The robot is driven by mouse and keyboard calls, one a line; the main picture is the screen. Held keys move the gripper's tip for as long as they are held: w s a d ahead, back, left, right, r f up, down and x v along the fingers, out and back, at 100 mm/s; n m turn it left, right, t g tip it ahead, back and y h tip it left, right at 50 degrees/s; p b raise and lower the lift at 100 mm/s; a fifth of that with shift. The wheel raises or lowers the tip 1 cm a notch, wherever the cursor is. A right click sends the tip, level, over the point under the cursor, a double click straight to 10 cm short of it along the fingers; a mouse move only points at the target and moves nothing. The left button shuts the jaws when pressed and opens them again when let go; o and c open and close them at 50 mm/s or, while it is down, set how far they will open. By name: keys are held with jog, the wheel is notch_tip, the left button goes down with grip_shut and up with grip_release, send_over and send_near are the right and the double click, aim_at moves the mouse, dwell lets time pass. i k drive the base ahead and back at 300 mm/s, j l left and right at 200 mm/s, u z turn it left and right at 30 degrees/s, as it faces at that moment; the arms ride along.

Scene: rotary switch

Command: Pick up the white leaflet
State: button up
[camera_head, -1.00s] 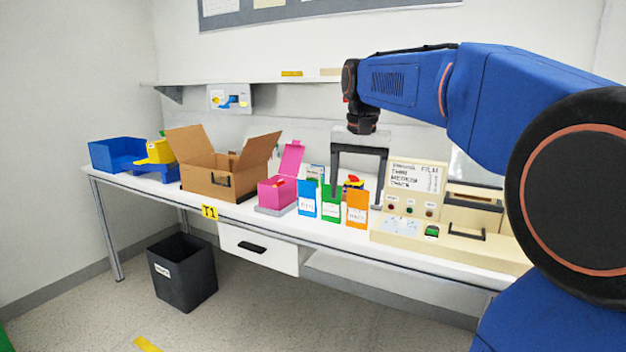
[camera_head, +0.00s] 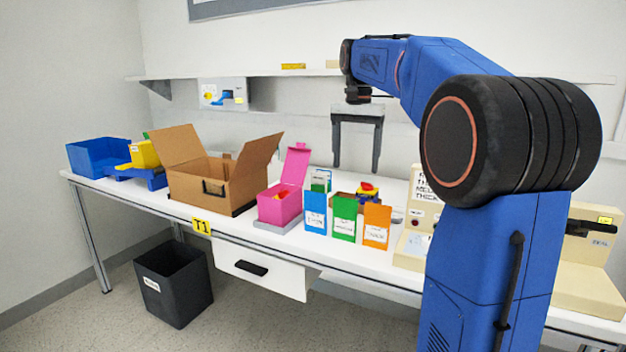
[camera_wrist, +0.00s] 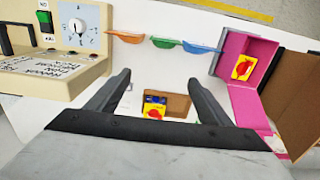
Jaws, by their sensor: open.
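A small white card with a teal-green print (camera_head: 321,180), which may be the white leaflet, stands behind the blue bin on the bench. Its lower part is hidden by the bin. I cannot make the leaflet out for certain in the wrist view. My gripper (camera_head: 357,168) is open and empty, pointing down above the back of the bench, right of the card and apart from it.
Blue (camera_head: 315,212), green (camera_head: 344,220) and orange (camera_head: 376,228) bins line the front of the bench. An open pink box (camera_head: 279,206) and a cardboard box (camera_head: 212,190) stand left. A cream machine (camera_wrist: 60,65) stands right. A shelf (camera_head: 290,75) runs behind.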

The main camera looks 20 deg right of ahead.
aim_at(319, 179)
jog(key=i+l, duration=0.1)
jog(key=i, duration=0.4)
jog(key=i+l, duration=0.1)
jog(key=i, duration=0.35)
